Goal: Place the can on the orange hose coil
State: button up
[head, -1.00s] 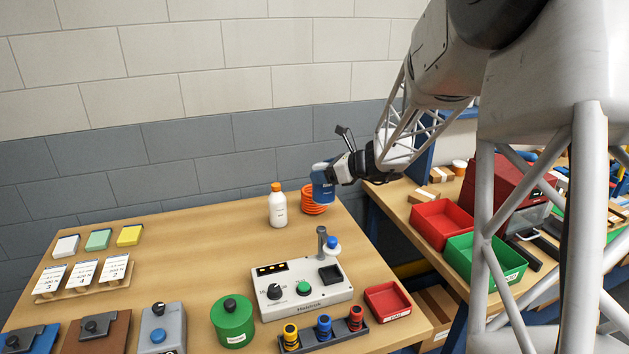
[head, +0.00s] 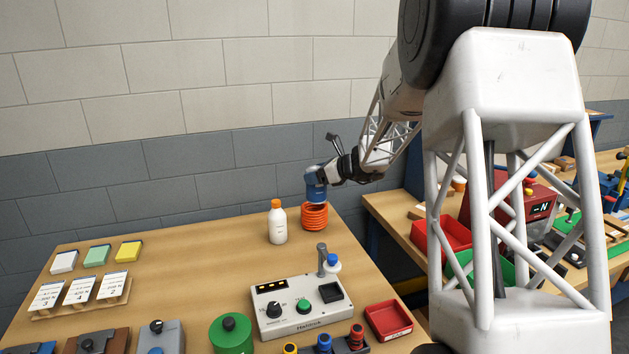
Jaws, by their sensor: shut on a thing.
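The blue can (head: 316,188) is held at the end of my arm in the head view, just above the orange hose coil. My gripper (head: 322,174) is shut on the can, which looks roughly upright with a slight tilt. The orange hose coil (head: 315,217) stands on the table near its back right corner, its rings stacked. The can's lower edge is at the coil's top; I cannot tell whether they touch. My gripper's fingers are small and partly hidden by the can.
A white bottle with an orange cap (head: 277,224) stands close left of the coil. A control box (head: 300,308) with a small post is in front. A red tray (head: 388,319) lies at the right front.

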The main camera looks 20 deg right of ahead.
jog(key=shift+w+d+f, duration=0.1)
jog(key=shift+w+d, duration=0.05)
jog(key=shift+w, duration=0.85)
jog(key=shift+w+d+f, duration=0.1)
jog(key=shift+w+d, duration=0.05)
jog(key=shift+w, duration=0.8)
jog(key=shift+f, duration=1.7)
jog(key=shift+f, duration=0.15)
jog(key=o, duration=1.1)
jog(key=shift+s+d+r, duration=0.1)
jog(key=shift+r, duration=0.1)
jog(key=v, duration=1.1)
jog(key=shift+s+d+r, duration=0.15)
jog(key=shift+s+d, duration=0.05)
jog(key=shift+s, duration=0.05)
